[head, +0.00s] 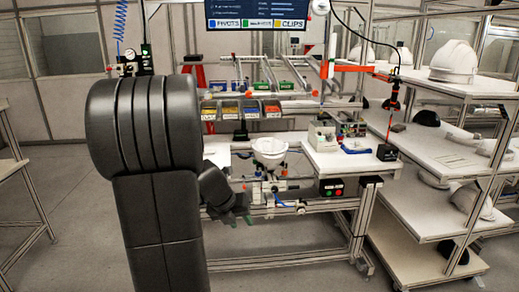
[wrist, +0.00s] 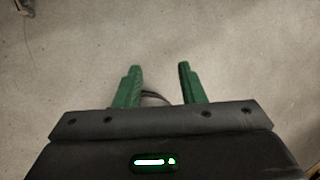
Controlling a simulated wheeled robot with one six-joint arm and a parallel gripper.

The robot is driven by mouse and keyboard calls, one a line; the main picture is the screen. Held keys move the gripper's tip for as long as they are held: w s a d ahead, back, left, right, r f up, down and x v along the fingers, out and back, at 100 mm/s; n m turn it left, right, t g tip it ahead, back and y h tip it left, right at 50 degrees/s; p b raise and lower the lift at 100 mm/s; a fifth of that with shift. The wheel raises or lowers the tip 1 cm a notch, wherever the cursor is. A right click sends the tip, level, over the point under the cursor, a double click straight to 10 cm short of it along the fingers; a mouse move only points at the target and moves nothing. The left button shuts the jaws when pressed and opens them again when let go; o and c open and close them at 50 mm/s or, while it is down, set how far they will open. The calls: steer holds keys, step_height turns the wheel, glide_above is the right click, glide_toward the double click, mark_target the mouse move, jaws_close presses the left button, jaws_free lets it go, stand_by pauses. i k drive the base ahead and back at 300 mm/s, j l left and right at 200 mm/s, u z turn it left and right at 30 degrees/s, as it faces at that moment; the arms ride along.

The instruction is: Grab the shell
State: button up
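A white helmet shell (head: 454,62) sits on the upper shelf of the rack at the right in the head view. Another white shell-like bowl (head: 269,148) rests on a fixture at the middle of the workbench. I cannot tell which one the task means. My gripper (head: 240,220) hangs low in front of the bench, left of the fixture and apart from both shells. In the wrist view its two green fingers (wrist: 158,88) stand apart with bare floor between and beyond them. No shell shows in the wrist view.
The workbench (head: 340,165) holds several coloured bins (head: 250,109), a box of small parts (head: 322,135) and a red-and-green button box (head: 332,188). The shelf rack (head: 430,210) at the right carries more white and black parts. Open floor (head: 75,220) lies at the left.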

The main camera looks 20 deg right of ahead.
mark_target(271, 151)
steer(key=i+l+u, duration=0.1)
steer(key=i+l, duration=0.25)
steer(key=i+l+u, duration=0.1)
steer(key=i+l, duration=0.2)
steer(key=i+l+u, duration=0.1)
steer(key=i+l, duration=0.2)
steer(key=l, duration=0.15)
steer(key=i+l+u, duration=0.1)
steer(key=i+l, duration=0.2)
steer(key=l, duration=0.15)
steer(key=i+l+u, duration=0.1)
steer(key=i+l, duration=0.15)
steer(key=l, duration=0.2)
steer(key=i+l+u, duration=0.1)
steer(key=i+l, duration=0.15)
steer(key=l, duration=0.2)
